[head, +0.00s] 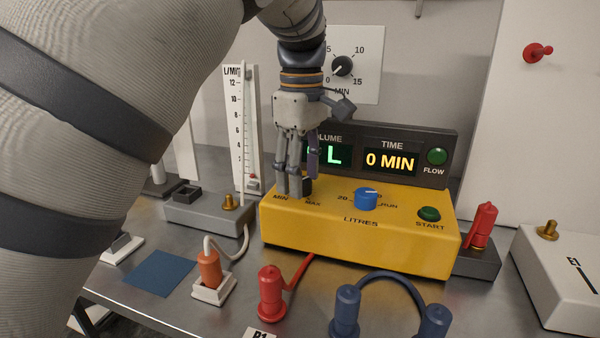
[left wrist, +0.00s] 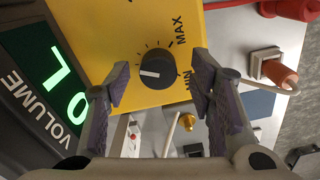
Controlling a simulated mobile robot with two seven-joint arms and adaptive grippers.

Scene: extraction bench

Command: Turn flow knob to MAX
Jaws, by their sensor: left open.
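The flow knob (left wrist: 157,68) is a black dial on the yellow box's top, between MIN and MAX labels. In the left wrist view its white pointer line points left, towards the VOLUME display and away from both labels. In the head view the knob (head: 307,186) is partly hidden by my left gripper (head: 294,188), which reaches down over it. In the left wrist view the gripper (left wrist: 160,66) is open, one finger on each side of the knob, with visible gaps; contact does not show. My right gripper is not in view.
The yellow box (head: 350,236) also carries a blue LITRES knob (head: 366,199) and a green START button (head: 429,214). The display panel (head: 445,140) stands close behind. A flow tube (head: 240,125) rises at left. Red (head: 271,295) and blue (head: 346,310) connectors stand in front.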

